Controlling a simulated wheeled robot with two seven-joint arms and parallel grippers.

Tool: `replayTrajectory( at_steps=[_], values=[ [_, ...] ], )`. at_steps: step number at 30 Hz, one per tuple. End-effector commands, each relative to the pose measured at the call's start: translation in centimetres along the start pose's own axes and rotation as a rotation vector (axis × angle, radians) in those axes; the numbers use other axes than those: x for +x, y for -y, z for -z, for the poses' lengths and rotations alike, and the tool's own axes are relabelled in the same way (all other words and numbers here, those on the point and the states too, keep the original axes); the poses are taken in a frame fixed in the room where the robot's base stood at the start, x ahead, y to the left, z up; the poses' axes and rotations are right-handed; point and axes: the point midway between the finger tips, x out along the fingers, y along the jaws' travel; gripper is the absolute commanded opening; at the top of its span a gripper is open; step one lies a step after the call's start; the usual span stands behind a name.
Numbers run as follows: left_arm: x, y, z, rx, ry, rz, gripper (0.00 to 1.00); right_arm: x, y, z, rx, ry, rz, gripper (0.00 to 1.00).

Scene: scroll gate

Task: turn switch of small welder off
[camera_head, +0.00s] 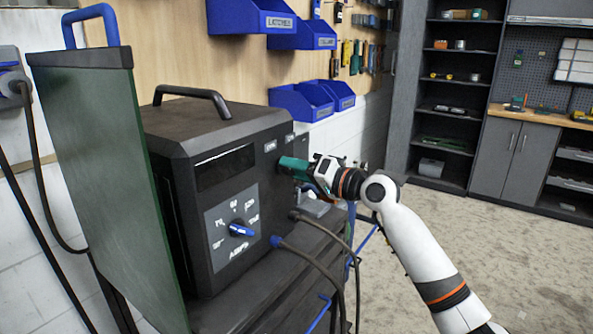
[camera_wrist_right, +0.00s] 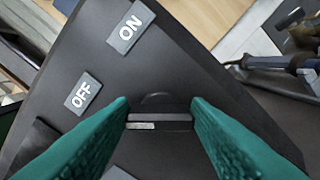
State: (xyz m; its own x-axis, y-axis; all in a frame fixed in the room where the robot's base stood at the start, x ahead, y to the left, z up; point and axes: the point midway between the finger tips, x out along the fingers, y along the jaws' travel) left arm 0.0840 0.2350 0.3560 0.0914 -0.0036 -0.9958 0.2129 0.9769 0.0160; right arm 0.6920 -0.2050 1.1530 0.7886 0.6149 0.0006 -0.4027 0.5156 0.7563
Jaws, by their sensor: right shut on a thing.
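The small welder (camera_head: 222,135) is a dark box with a carry handle on top, standing on a dark cart. My right gripper (camera_head: 287,165) reaches its front panel from the right, at the upper right part. In the right wrist view the teal fingers (camera_wrist_right: 160,118) are shut on the switch (camera_wrist_right: 160,122), a small dark lever with a lighter edge. An ON label (camera_wrist_right: 130,27) and an OFF label (camera_wrist_right: 82,94) sit on the panel near it. In the head view the fingers hide the switch. My left gripper is not in view.
A blue amps knob (camera_head: 240,230) sits lower on the welder's front. Cables (camera_head: 318,257) hang from its lower right. A green panel (camera_head: 110,180) with a blue handle stands at the left. Blue bins (camera_head: 303,101) hang behind. The floor at right is open.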

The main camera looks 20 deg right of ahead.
Motion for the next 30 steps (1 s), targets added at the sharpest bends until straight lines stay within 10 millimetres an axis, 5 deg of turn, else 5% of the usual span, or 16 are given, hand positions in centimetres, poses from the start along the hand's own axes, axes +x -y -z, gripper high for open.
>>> replayTrajectory(
  at_steps=[2, 3, 6, 17, 30],
  values=[
    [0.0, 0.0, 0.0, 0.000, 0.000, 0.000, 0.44, 0.0, 0.2, 0.2, -0.002, -0.005, 0.004, 0.21],
    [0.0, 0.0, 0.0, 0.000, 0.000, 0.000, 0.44, 0.0, 0.2, 0.2, -0.002, -0.005, 0.004, 0.50],
    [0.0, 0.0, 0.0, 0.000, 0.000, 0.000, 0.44, 0.0, 0.1, 0.1, -0.002, -0.004, 0.003, 0.65],
    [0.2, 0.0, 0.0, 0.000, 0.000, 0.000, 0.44, -0.5, 0.2, 0.1, 0.000, -0.001, 0.002, 0.65],
    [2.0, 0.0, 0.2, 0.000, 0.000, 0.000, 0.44, -8.9, 0.4, 0.2, -0.003, -0.002, 0.005, 0.65]
  ],
)
